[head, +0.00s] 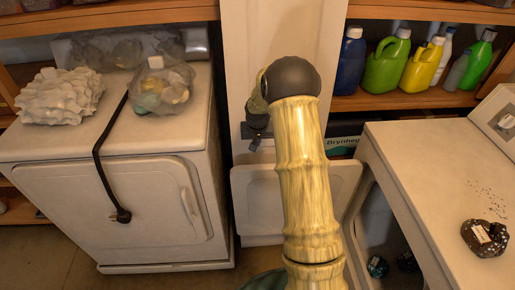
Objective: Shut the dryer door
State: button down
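A white machine (448,165) stands at the right with a control panel (503,118) at its far right. Its left-facing front has a dark opening. A white rounded panel (252,205), which looks like its door, stands swung out to the left from the far end of that front. My arm hides the panel's middle. A second white machine (130,135) at the left has its front door (110,215) shut. I cannot tell for sure which one is the dryer. My gripper (255,143) is beyond my arm, small and dark, near the panel's upper edge; its fingers are unclear.
A black cord (101,150) hangs over the left machine's front. A white crumpled cloth (60,95) and a clear bag (162,85) lie on top. Bottles (388,62) stand on a wooden shelf. A dark speckled item (484,238) lies on the right machine.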

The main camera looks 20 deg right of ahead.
jog(key=p+x, duration=0.1)
jog(key=x, duration=0.8)
jog(key=s, duration=0.1)
jog(key=s+a, duration=0.1)
jog(key=s, duration=0.1)
jog(key=shift+s+p, duration=0.35)
jog(key=shift+p, duration=0.05)
